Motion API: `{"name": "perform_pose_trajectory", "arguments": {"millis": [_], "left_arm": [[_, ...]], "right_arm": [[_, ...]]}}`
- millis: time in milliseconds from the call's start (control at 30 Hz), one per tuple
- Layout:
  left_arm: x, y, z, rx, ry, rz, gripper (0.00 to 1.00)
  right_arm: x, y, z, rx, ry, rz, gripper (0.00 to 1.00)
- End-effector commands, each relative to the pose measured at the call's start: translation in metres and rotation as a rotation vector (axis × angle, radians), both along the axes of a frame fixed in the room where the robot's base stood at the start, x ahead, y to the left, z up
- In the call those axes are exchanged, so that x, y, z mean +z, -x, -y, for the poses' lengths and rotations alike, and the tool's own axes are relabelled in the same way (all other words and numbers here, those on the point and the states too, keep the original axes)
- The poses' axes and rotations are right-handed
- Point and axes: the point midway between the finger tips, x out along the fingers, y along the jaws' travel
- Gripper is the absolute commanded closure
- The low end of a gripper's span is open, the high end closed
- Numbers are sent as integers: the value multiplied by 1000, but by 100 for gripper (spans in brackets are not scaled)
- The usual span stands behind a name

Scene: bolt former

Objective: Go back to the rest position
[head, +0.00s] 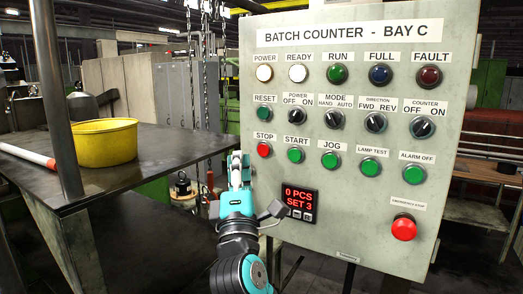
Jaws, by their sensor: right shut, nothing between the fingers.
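My right gripper (239,163) is shut and empty. It points up in front of the lower left of the control panel (461,45), left of the green START button and below the red STOP button (264,149). I cannot tell whether it touches the panel. My right arm comes up from the bottom of the view. The panel is headed BATCH COUNTER - BAY C, and its display (300,203) reads 0 PCS, SET 3. My left gripper is not in view.
A dark metal table (160,150) stands at the left, with a yellow bowl (105,145) and a white rod with a red end (25,155) on it. A metal post (55,100) rises at its front. Chains (205,80) hang behind. A red emergency stop (403,228) is at the panel's lower right.

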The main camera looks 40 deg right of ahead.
Motion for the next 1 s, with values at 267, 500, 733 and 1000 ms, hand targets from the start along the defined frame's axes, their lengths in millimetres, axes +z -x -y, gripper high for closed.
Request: {"name": "perform_pose_trajectory", "arguments": {"millis": [267,500,733,1000], "left_arm": [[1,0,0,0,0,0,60],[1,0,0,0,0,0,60],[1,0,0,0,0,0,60],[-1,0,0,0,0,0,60]], "right_arm": [[0,6,-13,-1,0,0,100],[0,5,-12,0,0,0,100],[-1,4,-12,1,-1,-3,100],[-97,-64,-24,122,-80,-192,100]]}}
